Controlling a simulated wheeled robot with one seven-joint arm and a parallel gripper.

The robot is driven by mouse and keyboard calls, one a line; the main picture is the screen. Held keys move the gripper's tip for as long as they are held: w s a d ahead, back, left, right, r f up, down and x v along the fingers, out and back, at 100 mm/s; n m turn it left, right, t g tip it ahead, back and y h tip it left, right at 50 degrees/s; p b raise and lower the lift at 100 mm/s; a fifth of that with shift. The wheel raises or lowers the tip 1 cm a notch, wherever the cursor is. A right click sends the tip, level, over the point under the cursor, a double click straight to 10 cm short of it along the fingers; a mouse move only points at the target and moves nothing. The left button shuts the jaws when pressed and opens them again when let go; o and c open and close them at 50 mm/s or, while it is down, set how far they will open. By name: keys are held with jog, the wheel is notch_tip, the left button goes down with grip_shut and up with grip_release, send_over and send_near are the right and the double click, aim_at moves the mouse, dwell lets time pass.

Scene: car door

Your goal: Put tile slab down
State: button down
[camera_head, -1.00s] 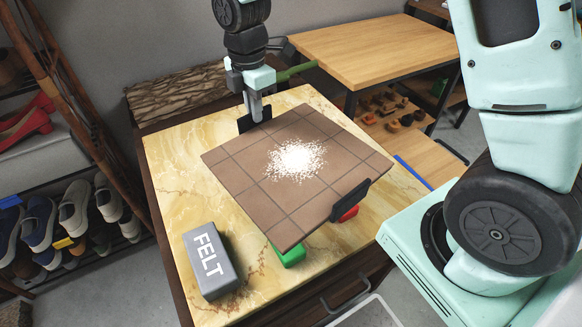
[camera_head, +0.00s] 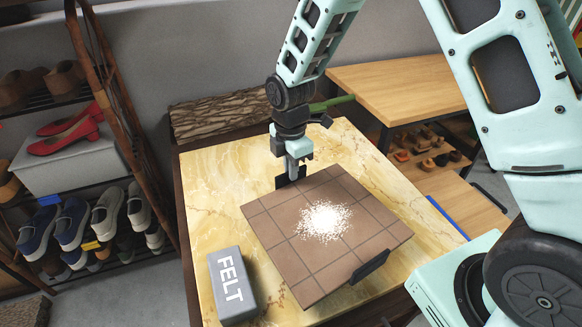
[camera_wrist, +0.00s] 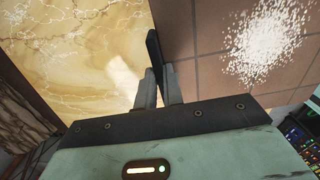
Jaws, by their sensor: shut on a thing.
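The tile slab (camera_head: 275,232) is a square brown tiled board with a patch of white grains (camera_head: 325,220) on top and black handles on two opposite edges. It is over the marble-patterned table (camera_head: 207,180). My gripper (camera_head: 292,172) is shut on the black handle at the slab's far edge. The near handle (camera_head: 370,267) is free. In the wrist view, my fingers (camera_wrist: 158,75) pinch the dark handle (camera_wrist: 154,48) beside the tiles (camera_wrist: 185,25). The slab's underside is hidden, so I cannot tell whether it touches the tabletop.
A grey block marked FELT (camera_head: 231,285) stands on the table, left of the slab and close to it. The tabletop is bare at the far left and along the right. A wooden table (camera_head: 395,80) stands behind right, and a shoe rack (camera_head: 75,190) at left.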

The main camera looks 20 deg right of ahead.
jog(key=shift+f, duration=0.2)
jog(key=c, duration=1.5)
grip_release()
notch_tip(320, 180, up, 12)
jog(key=s+a+r+m, duration=0.1)
jog(key=s+m, duration=0.3)
jog(key=s, duration=0.5)
jog(key=s+a+r+m, duration=0.1)
jog(key=s+a+m, duration=0.2)
jog(key=s, duration=0.6)
jog(key=s+a+r+m, duration=0.1)
jog(key=s+a+m, duration=0.1)
jog(key=s+m, duration=0.3)
jog(key=shift+s+a+r+y, duration=0.1)
jog(key=shift+s+y, duration=0.05)
jog(key=shift+s, duration=0.9)
jog(key=shift+s+r+y, duration=0.1)
jog(key=shift+s+y, duration=0.05)
jog(key=shift+s, duration=0.85)
